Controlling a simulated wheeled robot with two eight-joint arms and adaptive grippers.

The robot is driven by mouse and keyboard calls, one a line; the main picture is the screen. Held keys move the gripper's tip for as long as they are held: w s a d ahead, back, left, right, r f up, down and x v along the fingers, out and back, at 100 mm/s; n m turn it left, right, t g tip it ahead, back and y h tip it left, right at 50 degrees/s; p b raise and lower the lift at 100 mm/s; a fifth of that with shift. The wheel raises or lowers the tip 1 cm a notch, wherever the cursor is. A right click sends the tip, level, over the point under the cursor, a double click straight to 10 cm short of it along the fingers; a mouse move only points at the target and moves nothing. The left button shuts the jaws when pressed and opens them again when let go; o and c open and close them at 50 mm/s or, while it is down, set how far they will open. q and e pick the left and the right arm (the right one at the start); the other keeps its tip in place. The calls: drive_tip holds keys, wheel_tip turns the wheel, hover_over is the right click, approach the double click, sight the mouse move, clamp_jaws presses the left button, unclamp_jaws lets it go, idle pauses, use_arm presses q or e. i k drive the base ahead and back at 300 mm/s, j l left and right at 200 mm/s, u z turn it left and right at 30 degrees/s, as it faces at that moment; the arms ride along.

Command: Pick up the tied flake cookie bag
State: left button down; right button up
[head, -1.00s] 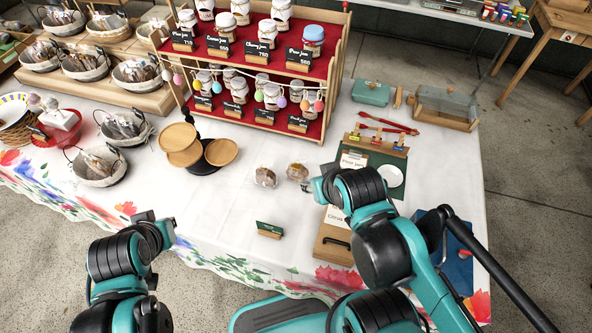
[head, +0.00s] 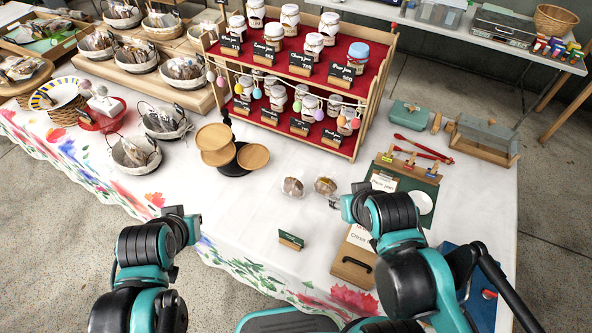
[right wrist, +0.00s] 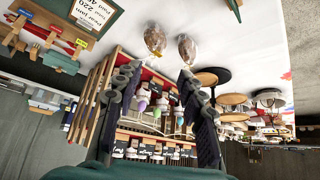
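Two small clear bags with brown contents lie side by side on the white tablecloth. In the head view one is the left bag (head: 292,187) and the other the right bag (head: 325,186). Both show in the right wrist view, at the top: the right bag (right wrist: 155,38) and the left bag (right wrist: 188,48). I cannot tell which one is tied or holds flake cookies. My right gripper (right wrist: 160,76) is open and empty, its fingers spread just short of the bags. My left gripper (head: 186,222) hangs by the table's front edge, away from the bags; its fingers are unclear.
A small green sign (head: 291,240) stands in front of the bags. Round wooden stands (head: 253,157) are behind left, and a jam shelf (head: 357,98) is behind. The cloth around the bags is clear.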

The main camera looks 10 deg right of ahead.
sight(324, 191)
drive_tip(key=i+j+z, duration=0.2)
drive_tip(key=z, duration=0.2)
drive_tip(key=i+j+z, duration=0.15)
drive_tip(key=j+z, duration=0.2)
